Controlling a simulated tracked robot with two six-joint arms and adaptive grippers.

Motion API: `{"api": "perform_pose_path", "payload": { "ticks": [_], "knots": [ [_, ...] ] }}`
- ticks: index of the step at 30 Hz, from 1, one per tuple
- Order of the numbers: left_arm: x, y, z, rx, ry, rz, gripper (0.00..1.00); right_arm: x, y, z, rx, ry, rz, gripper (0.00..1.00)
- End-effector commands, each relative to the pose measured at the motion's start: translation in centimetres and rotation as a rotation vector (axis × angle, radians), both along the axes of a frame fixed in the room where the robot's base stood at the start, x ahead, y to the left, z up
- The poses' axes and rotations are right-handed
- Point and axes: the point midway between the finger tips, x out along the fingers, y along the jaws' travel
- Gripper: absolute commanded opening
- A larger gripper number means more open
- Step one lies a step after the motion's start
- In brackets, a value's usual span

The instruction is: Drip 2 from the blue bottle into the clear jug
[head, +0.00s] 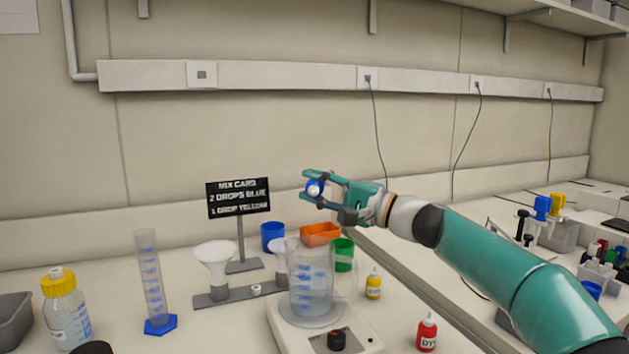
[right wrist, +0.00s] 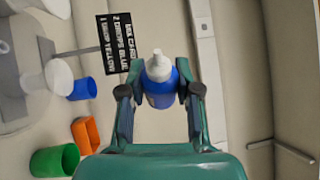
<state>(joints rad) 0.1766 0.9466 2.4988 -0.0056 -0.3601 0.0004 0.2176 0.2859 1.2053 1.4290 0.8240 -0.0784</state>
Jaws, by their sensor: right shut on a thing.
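My right gripper (head: 318,190) is shut on the blue bottle (head: 314,187), high above the bench. The bottle lies about level in the jaws, its white nozzle facing the head camera. In the right wrist view the blue bottle (right wrist: 160,88) sits between both fingers of the right gripper (right wrist: 160,95). No drop shows leaving the nozzle. I cannot tell what the jug holds. My left gripper is not in view.
The mix card (head: 238,198) stands behind the jug. Nearby are white funnels (head: 215,262), a measuring cylinder (head: 150,280), a yellow-capped bottle (head: 65,310), blue (head: 272,237), orange (head: 320,234) and green (head: 343,254) cups, and yellow (head: 373,284) and red (head: 427,332) dropper bottles.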

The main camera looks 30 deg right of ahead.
Motion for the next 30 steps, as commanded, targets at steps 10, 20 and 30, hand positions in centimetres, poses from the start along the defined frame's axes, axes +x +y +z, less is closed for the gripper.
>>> {"api": "perform_pose_path", "payload": {
  "ticks": [10,20,30],
  "knots": [
    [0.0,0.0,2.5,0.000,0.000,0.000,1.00,1.3,-0.9,0.0,0.044,0.067,0.000,0.05],
    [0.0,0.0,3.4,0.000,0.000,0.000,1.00,1.7,-1.2,-0.3,0.063,0.096,-0.001,0.05],
    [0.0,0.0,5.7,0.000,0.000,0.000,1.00,2.6,-1.8,-0.5,0.109,0.165,0.000,0.05]
  ]
}}
